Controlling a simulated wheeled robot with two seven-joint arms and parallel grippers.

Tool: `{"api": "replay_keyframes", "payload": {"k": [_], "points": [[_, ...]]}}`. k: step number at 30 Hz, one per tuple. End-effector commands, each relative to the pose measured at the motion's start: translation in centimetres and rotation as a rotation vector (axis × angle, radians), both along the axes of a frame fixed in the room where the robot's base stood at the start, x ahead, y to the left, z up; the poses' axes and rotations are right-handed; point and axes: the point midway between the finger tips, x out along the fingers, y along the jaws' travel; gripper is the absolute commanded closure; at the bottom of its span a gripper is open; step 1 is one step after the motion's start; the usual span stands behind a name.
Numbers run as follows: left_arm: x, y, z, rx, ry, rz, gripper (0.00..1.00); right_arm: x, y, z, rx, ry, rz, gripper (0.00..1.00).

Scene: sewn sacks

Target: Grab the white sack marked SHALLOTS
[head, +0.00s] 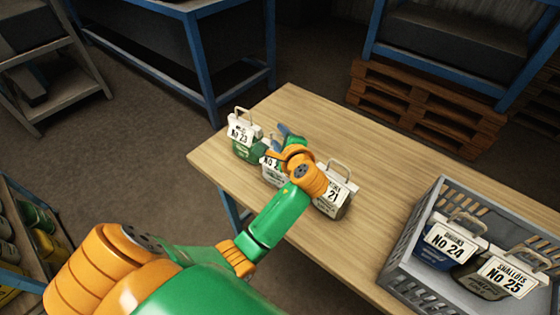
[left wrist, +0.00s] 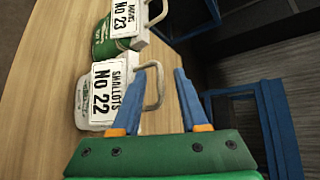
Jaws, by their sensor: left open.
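The white sack marked SHALLOTS No 22 (left wrist: 97,110) stands on the table with its label and a pale loop handle (left wrist: 160,88). In the head view this sack (head: 271,173) is partly hidden behind my left gripper (head: 280,143). My left gripper is open, its two blue fingers showing in the left wrist view (left wrist: 158,88). There, the outer part of the handle appears between the fingers, with no grip on it. I cannot tell the depth between them. My right gripper is not in view.
A green sack No 23 (head: 246,150) stands close to the left, and sack No 21 (head: 333,205) close to the right. A grey crate (head: 402,250) holds blue sack No 24 (head: 433,258) and darker sack No 25 (head: 480,290), also marked SHALLOTS. The table behind (head: 340,125) is clear.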

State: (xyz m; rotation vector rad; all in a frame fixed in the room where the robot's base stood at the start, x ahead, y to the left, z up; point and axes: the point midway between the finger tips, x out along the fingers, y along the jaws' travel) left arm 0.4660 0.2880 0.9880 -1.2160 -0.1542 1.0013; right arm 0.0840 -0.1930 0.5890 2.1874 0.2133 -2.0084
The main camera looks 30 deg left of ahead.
Motion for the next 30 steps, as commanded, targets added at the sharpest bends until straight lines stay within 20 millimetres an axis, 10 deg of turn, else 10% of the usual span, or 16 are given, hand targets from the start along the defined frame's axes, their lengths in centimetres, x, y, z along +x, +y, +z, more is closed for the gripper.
{"api": "replay_keyframes", "payload": {"k": [4, 9, 30], "points": [[-0.02, -0.04, -0.04, -0.001, 0.000, -0.001, 0.59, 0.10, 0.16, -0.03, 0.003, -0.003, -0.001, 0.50], [-0.02, -0.06, -0.03, -0.001, 0.000, -0.001, 1.00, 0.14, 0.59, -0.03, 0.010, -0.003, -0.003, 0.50], [-0.04, -0.05, -0.05, -0.001, 0.001, 0.000, 1.00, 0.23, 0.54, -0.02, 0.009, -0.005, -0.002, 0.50]]}}
